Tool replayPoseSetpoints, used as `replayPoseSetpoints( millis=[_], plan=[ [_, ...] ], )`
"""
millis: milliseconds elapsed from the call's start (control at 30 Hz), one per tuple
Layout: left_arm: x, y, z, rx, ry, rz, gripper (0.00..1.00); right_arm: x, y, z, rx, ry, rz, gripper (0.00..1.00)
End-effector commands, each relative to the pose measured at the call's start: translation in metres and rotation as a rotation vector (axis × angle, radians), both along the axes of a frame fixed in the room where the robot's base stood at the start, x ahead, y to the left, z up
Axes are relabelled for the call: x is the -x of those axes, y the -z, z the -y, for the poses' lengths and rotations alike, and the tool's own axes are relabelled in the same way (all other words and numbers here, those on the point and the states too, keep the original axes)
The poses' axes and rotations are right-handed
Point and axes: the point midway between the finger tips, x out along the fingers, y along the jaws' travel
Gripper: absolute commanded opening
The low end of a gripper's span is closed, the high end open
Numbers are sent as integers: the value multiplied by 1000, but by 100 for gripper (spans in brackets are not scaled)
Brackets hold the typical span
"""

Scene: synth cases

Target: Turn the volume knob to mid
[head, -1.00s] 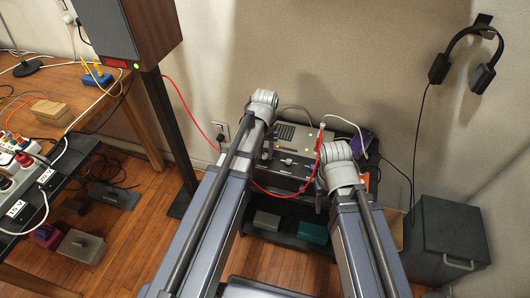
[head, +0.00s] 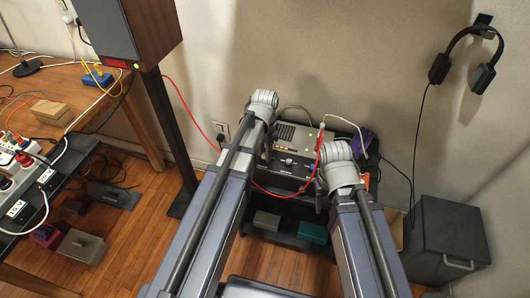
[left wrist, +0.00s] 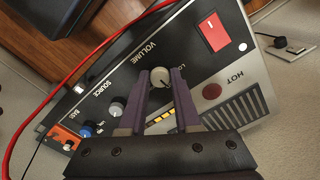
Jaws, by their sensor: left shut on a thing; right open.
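The volume knob (left wrist: 160,76) is a small pale round knob beside the printed word VOLUME on the dark panel of the amplifier (head: 290,178). In the left wrist view a small dark mark shows toward its lower right edge. My left gripper (left wrist: 160,79) is shut on the volume knob, with one purple finger on each side. In the head view my left gripper (head: 267,147) is at the left part of the amplifier, and the knob is hidden there. My right gripper (head: 320,193) is open near the amplifier's right front, partly hidden by its arm.
A red switch (left wrist: 213,32) and a HOT lamp (left wrist: 212,91) sit near the volume knob, with source and bass knobs on the other side. A red cable (head: 270,191) hangs across the amplifier's front. A dark grey cabinet (head: 447,240) stands at right.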

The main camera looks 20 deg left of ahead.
Motion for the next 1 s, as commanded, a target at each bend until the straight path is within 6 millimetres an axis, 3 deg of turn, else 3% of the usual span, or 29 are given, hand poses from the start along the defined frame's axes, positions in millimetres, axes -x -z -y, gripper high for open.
replayPoseSetpoints(
  millis=[700, 733, 1000],
  plan=[
    [0, 0, 0, 0, 61, 0, 0, 0, 0, 0, 0, 0, 0, 50],
    [0, 0, 0, 0, 61, 0, 34, 0, 0, 0, 0, 0, 0, 50],
    [0, 0, 0, 0, 61, 0, 61, 0, 0, 0, 0, 0, 0, 50]
  ],
)
